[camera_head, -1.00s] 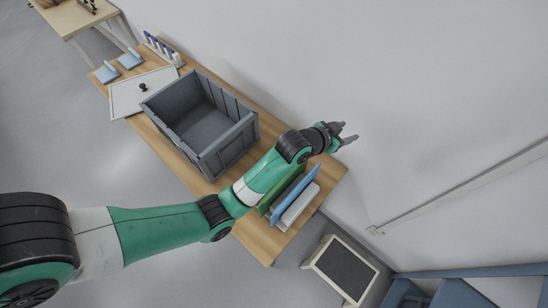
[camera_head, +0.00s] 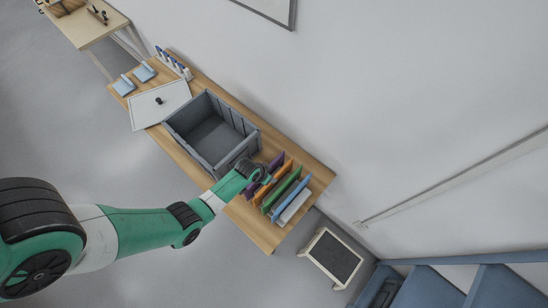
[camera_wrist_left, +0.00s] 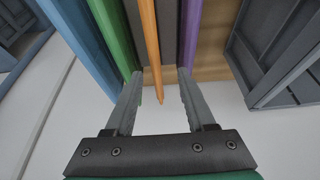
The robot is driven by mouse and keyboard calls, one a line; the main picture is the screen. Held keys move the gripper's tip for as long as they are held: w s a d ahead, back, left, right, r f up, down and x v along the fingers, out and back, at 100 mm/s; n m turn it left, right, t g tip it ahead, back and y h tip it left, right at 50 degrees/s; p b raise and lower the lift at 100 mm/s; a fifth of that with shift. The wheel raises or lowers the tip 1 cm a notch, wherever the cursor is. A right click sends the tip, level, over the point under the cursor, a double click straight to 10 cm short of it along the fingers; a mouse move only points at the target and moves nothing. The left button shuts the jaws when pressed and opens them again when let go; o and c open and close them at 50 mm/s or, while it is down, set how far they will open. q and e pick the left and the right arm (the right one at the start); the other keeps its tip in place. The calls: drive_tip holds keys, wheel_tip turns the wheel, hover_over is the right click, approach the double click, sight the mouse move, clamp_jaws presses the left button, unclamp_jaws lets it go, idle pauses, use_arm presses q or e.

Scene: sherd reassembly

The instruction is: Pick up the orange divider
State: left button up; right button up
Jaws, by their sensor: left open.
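The orange divider (camera_head: 284,168) stands on edge in a row of dividers on the wooden table, between a green divider (camera_head: 286,184) and a purple divider (camera_head: 276,162). In the left wrist view the orange divider (camera_wrist_left: 150,40) shows as a thin upright strip between my open fingers. My left gripper (camera_wrist_left: 160,74) has the green divider (camera_wrist_left: 112,35) near its left finger and the purple divider (camera_wrist_left: 192,35) near its right finger. I cannot tell whether either finger touches anything. In the head view the left gripper is largely hidden among the divider tops. My right gripper is not in view.
A blue divider (camera_head: 292,190) and a white one (camera_head: 295,206) stand at the row's right end. A grey crate (camera_head: 213,165) stands just left of the row. The wall runs along the table's far side.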

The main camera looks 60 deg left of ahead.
use_arm(q)
drive_tip(key=b+x, duration=0.3)
drive_tip(key=x, duration=0.1)
drive_tip(key=shift+f, duration=0.3)
drive_tip(key=shift+w+r, duration=0.1)
drive_tip(key=b+x, duration=0.4)
drive_tip(key=x, duration=0.1)
drive_tip(key=shift+w+d, duration=0.15)
drive_tip(key=shift+d, duration=0.15)
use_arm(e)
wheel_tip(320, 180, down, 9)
use_arm(q)
clamp_jaws()
